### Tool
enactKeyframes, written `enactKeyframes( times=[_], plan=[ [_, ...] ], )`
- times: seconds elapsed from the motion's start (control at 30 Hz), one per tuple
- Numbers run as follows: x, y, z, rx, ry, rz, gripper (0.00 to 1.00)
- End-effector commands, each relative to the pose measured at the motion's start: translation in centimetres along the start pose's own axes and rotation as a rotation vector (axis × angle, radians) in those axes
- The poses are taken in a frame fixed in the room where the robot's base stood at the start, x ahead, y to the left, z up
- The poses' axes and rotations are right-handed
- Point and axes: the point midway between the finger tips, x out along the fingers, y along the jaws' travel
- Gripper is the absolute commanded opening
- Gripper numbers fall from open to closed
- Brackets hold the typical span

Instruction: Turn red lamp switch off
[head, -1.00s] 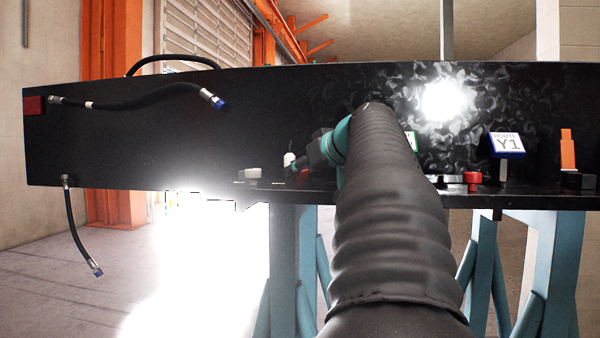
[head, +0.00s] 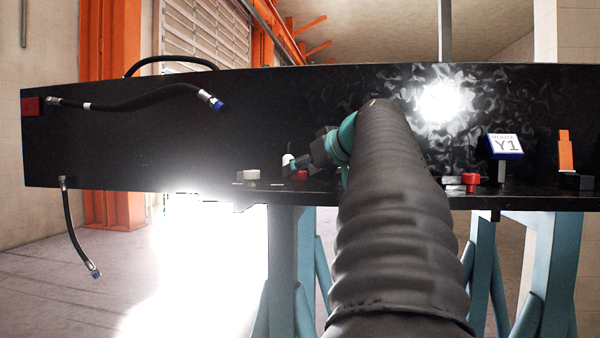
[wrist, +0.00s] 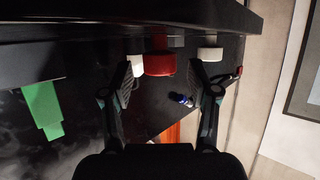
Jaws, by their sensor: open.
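A red block-shaped part (wrist: 160,64), which I take to be the red lamp switch, shows in the wrist view just beyond and between my fingertips. It also shows small in the head view (head: 300,175), by the panel's lower ledge. My gripper (wrist: 160,80) is open and empty, one finger to each side of the red part, with no clear contact. In the head view my gripper (head: 314,157) is above and right of it, partly hidden by my arm. A white part (wrist: 210,53) lies right of the red one, another white part (wrist: 138,67) left of it.
The black panel (head: 150,150) with its ledge spans the view. A white block (head: 250,174), a red valve-like part (head: 470,180), a Y1 sign (head: 505,145) and an orange part (head: 566,150) stand along it. Black hoses (head: 140,100) hang at the left. A green part (wrist: 45,108) is left.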

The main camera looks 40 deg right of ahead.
Motion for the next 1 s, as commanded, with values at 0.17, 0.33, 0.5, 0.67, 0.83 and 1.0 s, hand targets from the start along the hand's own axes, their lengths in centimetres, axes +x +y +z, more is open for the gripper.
enactKeyframes(
  times=[0.17,0.33,0.5,0.67,0.83,1.0],
  plan=[
    [-3.7,0.1,0.0,-0.001,0.001,0.005,0.6],
    [-6.9,0.1,0.0,0.0,0.001,0.005,0.6],
    [-9.1,0.1,0.0,0.001,0.0,0.002,0.6],
    [-10.0,0.0,0.1,0.001,-0.001,0.0,0.6],
    [-10.1,0.0,0.0,0.0,-0.001,-0.001,0.6],
    [-10.1,0.0,0.0,0.0,-0.001,-0.001,0.6]
  ],
)
